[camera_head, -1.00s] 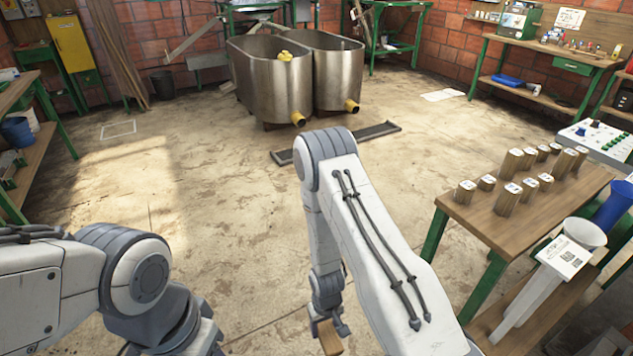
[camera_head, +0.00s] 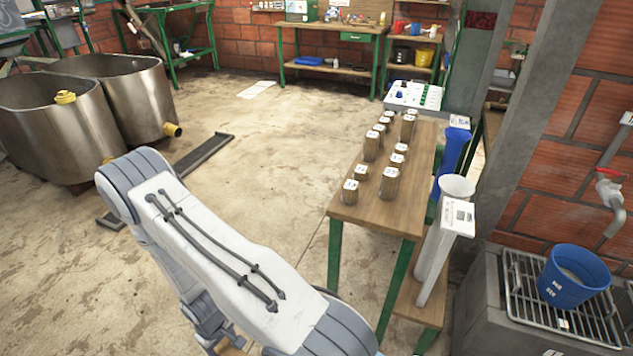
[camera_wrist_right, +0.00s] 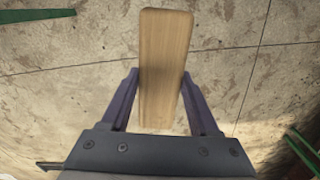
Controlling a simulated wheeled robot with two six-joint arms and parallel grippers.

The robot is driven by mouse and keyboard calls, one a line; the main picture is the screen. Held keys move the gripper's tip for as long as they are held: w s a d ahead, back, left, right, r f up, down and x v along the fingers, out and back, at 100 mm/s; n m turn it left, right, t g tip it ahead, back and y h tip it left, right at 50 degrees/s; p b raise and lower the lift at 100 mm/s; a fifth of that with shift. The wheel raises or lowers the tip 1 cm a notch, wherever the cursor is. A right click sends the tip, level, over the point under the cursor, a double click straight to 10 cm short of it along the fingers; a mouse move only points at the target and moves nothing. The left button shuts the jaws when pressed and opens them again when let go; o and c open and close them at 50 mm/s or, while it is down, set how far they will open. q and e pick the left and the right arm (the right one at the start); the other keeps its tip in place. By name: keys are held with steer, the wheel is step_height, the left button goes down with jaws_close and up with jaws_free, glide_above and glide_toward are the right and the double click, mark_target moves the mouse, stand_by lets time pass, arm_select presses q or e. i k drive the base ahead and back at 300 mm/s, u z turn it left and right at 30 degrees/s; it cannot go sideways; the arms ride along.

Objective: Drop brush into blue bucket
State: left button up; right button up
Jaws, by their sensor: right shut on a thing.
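The brush (camera_wrist_right: 164,60) shows as a flat, light wooden block between the fingers of my right gripper (camera_wrist_right: 160,76) in the right wrist view. My right gripper is shut on it and holds it above the floor. In the head view only a sliver of the wood (camera_head: 232,347) shows at the bottom edge, below my right arm. The bristles are not visible. The blue bucket (camera_head: 572,277) stands upright on a metal grate at the far right, well apart from the brush. My left gripper is not in view.
The metal grate (camera_head: 525,303) lies over a grey sink, under a wall tap (camera_head: 610,195). A wooden table (camera_head: 352,208) with several cylinders stands between my right arm and the sink. A white cup holder (camera_head: 458,218) and a blue tube (camera_head: 452,155) stand beside it.

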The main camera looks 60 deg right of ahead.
mark_target(550, 295)
steer(key=z, duration=2.95)
steer(key=i, duration=0.1)
steer(key=u, duration=0.05)
